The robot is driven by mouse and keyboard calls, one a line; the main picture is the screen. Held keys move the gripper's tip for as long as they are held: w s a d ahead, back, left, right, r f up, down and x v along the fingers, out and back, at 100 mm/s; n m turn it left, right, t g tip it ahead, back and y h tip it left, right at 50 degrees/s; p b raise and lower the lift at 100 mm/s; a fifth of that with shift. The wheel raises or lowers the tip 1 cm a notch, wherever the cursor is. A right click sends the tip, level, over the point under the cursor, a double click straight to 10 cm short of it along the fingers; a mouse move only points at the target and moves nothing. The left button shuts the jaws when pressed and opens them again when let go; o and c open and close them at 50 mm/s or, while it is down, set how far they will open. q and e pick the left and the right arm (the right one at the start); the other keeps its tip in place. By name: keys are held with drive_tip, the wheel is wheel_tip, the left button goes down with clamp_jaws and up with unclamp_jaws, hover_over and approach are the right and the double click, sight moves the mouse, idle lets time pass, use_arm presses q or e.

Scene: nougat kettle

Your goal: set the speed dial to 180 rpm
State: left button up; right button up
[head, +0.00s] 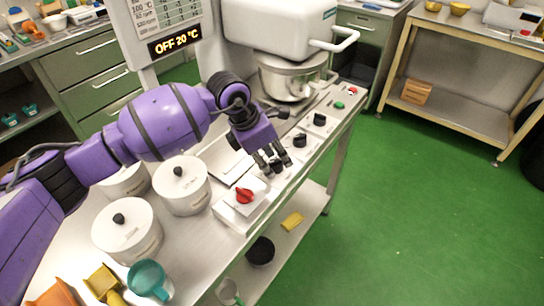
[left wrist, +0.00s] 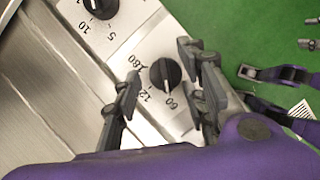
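The speed dial (left wrist: 165,73) is a black round knob on a pale panel marked 60, 120 and 180. Its white line appears to point toward the 60 mark. My left gripper (left wrist: 163,82) is open, with dark fingers on both sides of this knob; I cannot tell whether they touch it. In the head view my left gripper (head: 271,162) is low over the front control strip, partly hiding the knob (head: 276,167) beneath it.
A red knob (head: 245,196) sits nearer on the strip; black knobs (head: 300,140) (head: 319,119), a green button (head: 339,105) and a red button (head: 352,92) lie farther along. White lidded pots (head: 182,186) stand left. The display (head: 175,42) reads OFF 20 °C.

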use_arm(q)
drive_tip(key=c, duration=0.9)
drive_tip(key=shift+r, duration=0.1)
clamp_jaws()
use_arm(e)
drive_tip(key=shift+s+f, duration=0.2)
drive_tip(key=shift+s, duration=0.1)
use_arm(q)
drive_tip(key=shift+w, duration=0.1)
